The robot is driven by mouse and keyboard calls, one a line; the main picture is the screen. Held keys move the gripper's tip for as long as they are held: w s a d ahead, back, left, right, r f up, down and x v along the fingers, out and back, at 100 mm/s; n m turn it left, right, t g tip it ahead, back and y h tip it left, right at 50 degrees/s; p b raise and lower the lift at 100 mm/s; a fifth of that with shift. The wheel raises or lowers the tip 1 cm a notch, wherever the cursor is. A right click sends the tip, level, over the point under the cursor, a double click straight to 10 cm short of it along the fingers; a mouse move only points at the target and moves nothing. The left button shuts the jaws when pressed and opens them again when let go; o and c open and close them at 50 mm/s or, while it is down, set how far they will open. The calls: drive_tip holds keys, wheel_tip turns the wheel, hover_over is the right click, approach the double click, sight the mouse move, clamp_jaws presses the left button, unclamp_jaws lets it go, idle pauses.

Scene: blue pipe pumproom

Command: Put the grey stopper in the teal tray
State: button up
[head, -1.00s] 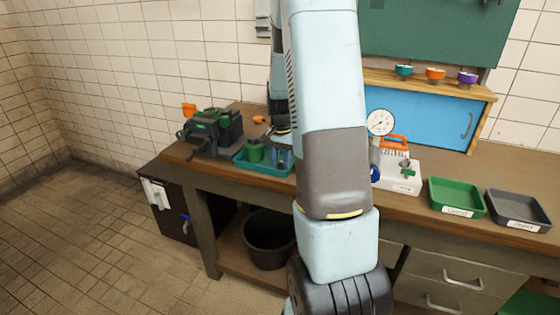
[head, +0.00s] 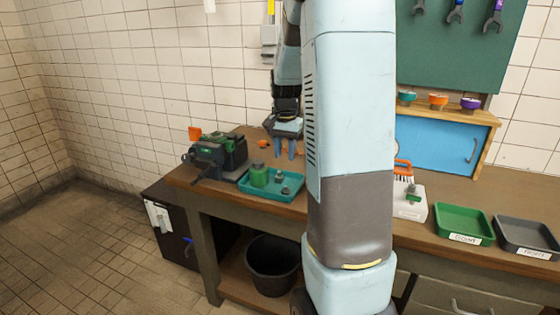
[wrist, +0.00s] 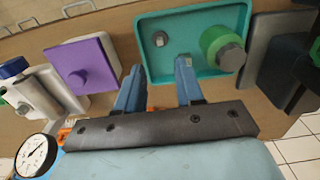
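The teal tray (head: 262,195) sits on the bench left of my arm. It also shows at the top of the wrist view (wrist: 205,78). A small grey hex-headed piece, which looks like the grey stopper (head: 285,190), rests in the tray; it shows in the wrist view (wrist: 160,39) near the tray's corner. A second small grey bit (head: 280,177) is behind it, unclear. A green cylinder with a grey top (head: 258,176) stands in the tray's left part.
A dark vise-like machine (head: 217,155) stands left of the tray. A purple block with a knob (wrist: 85,67) lies beside the tray. A gauge (wrist: 36,156) shows at lower left in the wrist view. Green (head: 464,211) and grey (head: 532,221) trays stand at right.

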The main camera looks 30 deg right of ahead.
drive_tip(key=s+a+r+n+t, duration=0.2)
drive_tip(key=s+a+r+n, duration=0.3)
drive_tip(key=s+a, duration=0.4)
drive_tip(key=s+a+r+n+t, duration=0.3)
drive_tip(key=s+a+r+n, duration=0.2)
drive_tip(key=s, duration=1)
drive_tip(key=a+r, duration=0.2)
drive_tip(key=a, duration=0.2)
drive_tip(key=shift+r, duration=0.25)
